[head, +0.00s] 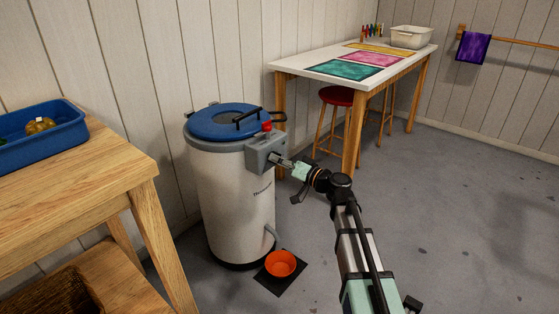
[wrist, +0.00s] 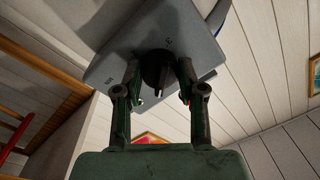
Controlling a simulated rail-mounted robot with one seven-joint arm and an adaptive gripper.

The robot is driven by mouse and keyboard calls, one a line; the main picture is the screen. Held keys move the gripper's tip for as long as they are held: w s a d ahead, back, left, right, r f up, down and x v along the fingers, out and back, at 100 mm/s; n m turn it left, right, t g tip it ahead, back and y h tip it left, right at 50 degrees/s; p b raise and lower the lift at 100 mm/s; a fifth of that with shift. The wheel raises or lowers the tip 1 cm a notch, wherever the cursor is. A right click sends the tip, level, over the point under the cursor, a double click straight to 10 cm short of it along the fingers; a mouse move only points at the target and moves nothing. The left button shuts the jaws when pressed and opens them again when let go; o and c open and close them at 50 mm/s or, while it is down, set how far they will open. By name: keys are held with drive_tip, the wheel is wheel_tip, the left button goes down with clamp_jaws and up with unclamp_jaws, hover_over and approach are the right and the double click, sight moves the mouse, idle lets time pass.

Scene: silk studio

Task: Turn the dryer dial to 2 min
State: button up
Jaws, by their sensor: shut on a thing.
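The dryer (head: 235,195) is a tall pale cylinder with a blue lid (head: 225,120), standing on the floor left of the middle in the head view. A grey control box (head: 262,150) is fixed to its upper right side. My gripper (head: 283,161) reaches the front of this box from the right. In the wrist view the black dial (wrist: 157,70) sits on the grey box face (wrist: 120,62). The two fingers of my gripper (wrist: 158,80) stand on either side of the dial and are shut on it.
An orange bowl (head: 281,263) sits on a dark mat on the floor below the dryer. A wooden table (head: 100,160) with a blue tray (head: 45,148) stands at left. A white table (head: 300,67) and red stool (head: 337,96) stand behind. The floor at right is clear.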

drive_tip(key=m+p, duration=0.2)
drive_tip(key=m, duration=0.4)
drive_tip(key=shift+a+r+t, duration=0.1)
drive_tip(key=shift+r+t, duration=0.05)
drive_tip(key=shift+t, duration=0.15)
drive_tip(key=m+p, duration=0.3)
drive_tip(key=m, duration=0.2)
drive_tip(key=shift+r+m+p, duration=0.1)
drive_tip(key=shift+m+p, duration=0.2)
drive_tip(key=shift+m, duration=0.1)
drive_tip(key=m+p, duration=0.2)
drive_tip(key=m, duration=0.1)
drive_tip(key=m+h+p, duration=0.1)
drive_tip(key=m+p, duration=0.2)
drive_tip(key=shift+r+m+t, duration=0.1)
drive_tip(key=shift+m+t, duration=0.2)
drive_tip(key=shift+m, duration=0.1)
drive_tip(key=m+p, duration=0.3)
drive_tip(key=shift+m+p, duration=0.9)
drive_tip(key=shift+m, duration=0.1)
drive_tip(key=o, duration=1.1)
drive_tip(key=shift+a+f, duration=0.1)
drive_tip(key=shift+f, duration=0.1)
drive_tip(key=shift+o, duration=0.2)
